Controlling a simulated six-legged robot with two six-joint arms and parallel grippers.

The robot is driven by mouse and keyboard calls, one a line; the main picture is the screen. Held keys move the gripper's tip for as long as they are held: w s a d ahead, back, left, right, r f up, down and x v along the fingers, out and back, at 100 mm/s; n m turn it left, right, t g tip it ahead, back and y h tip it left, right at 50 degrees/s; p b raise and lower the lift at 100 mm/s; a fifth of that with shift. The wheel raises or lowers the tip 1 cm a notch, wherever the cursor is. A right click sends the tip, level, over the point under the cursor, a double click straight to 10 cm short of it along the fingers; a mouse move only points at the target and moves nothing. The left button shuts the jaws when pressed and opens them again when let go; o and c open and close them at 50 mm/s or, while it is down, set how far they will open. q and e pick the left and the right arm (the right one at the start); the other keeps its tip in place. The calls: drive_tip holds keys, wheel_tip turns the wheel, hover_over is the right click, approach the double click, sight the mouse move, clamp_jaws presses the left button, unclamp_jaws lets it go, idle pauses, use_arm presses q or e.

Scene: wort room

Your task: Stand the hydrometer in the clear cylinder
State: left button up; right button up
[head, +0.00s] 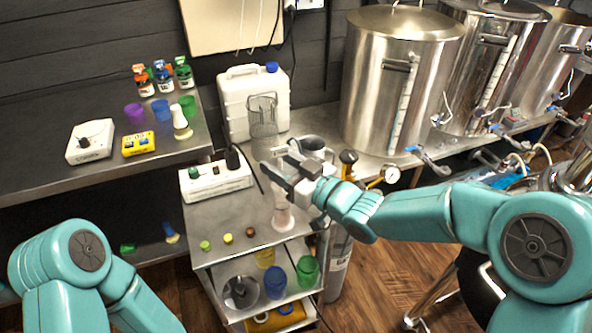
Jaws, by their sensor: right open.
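A pale, see-through upright cylinder with a whitish foot (283,217) stands on the steel cart top, directly below my right gripper; its upper part is hidden by the gripper. My right gripper (283,179) is open over the cart, with its fingers pointing left. I see nothing held between its fingers. I cannot make out the hydrometer for certain; it may be hidden behind the gripper or too thin to see. My left arm shows at the lower left, but its gripper is out of the frame.
A white box with knobs (215,181), a wire basket (263,115) and a white jug (250,98) stand behind. Small coloured caps (228,239) lie at the cart's front left. Steel kettles (398,80) fill the back right.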

drive_tip(key=b+v, duration=0.1)
drive_tip(key=v, duration=1.5)
idle(0.3)
wheel_tip(320, 180, down, 22)
drive_tip(key=s+a+m+g+h+p, duration=0.25)
drive_tip(key=m+g+h+p, duration=0.2)
drive_tip(key=m, duration=0.25)
drive_tip(key=s+d+f+m+g+h, duration=0.3)
drive_tip(key=s+f+g, duration=0.5)
drive_tip(key=s+f, duration=0.4)
drive_tip(key=s+m+h, duration=0.1)
drive_tip(key=s, duration=0.2)
drive_tip(key=shift+s+f, duration=0.4)
drive_tip(key=shift+w, duration=0.1)
